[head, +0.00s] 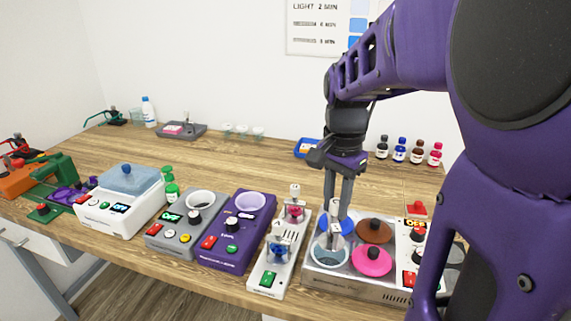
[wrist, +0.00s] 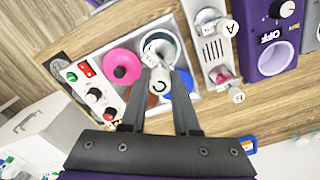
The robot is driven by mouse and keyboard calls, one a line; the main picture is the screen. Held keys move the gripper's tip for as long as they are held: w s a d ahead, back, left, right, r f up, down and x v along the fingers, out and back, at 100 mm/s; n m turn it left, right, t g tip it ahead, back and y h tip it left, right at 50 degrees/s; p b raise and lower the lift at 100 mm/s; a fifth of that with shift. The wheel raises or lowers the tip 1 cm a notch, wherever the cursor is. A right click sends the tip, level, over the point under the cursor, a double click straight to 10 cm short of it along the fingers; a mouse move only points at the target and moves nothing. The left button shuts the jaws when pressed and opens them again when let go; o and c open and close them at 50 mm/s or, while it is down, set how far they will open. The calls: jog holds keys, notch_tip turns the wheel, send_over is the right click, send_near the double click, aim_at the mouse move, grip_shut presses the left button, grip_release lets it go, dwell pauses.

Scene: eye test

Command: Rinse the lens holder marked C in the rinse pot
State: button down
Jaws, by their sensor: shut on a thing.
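My gripper (head: 337,222) is shut on the white top of the lens holder marked C (wrist: 160,82). The letter faces up in the wrist view, between my fingertips (wrist: 160,76). The holder also shows in the head view (head: 336,239), hanging down at an open pot (head: 329,260) with pale liquid, at the front left of a steel bath unit. In the wrist view the holder's lower part overlaps this pot (wrist: 174,44). I cannot tell how deep it reaches. No label names this pot as the rinse pot.
Beside the open pot are pink (head: 371,262), brown (head: 374,231) and blue (head: 347,226) lids. A white stand (head: 266,283) to the left holds holders marked A (wrist: 228,28) and B (wrist: 238,96). Several small bottles (head: 399,153) stand behind. Open wood lies at the back.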

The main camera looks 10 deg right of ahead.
aim_at(332, 236)
jog(key=shift+f+b, duration=2.5)
jog(key=shift+f, duration=1.6)
jog(key=shift+f, duration=0.5)
jog(key=shift+r+p, duration=0.2)
jog(key=shift+p, duration=0.1)
jog(key=shift+f, duration=0.2)
jog(key=shift+r, duration=0.1)
jog(key=shift+r+p, duration=3.25)
jog(key=shift+r, duration=0.4)
